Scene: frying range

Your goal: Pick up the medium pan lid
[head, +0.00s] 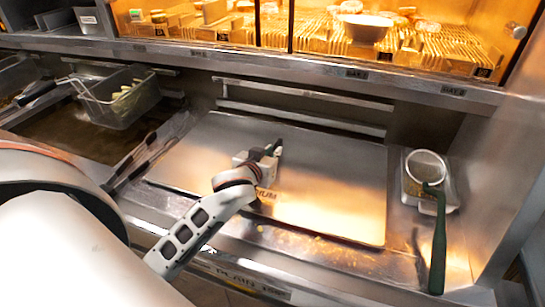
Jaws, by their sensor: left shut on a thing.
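The medium pan lid (335,195) is a flat, rectangular steel plate with a partly covered word ending in "DIUM" near its front. It lies over the fryer pan in the middle of the head view. My left gripper (272,150) is over the middle of the lid, shut on the lid at its handle. The gripper and wrist hide the handle and part of the label. The lid looks flat and about level with the counter; I cannot tell whether there is a gap below it. My right gripper is not in view.
A fry basket (118,97) with food hangs over an open oil vat at the left. Tongs (150,150) lie along the lid's left side. A small steel pan (410,188) holds a green-handled strainer (438,235) at the right. A lit shelf with food runs behind.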

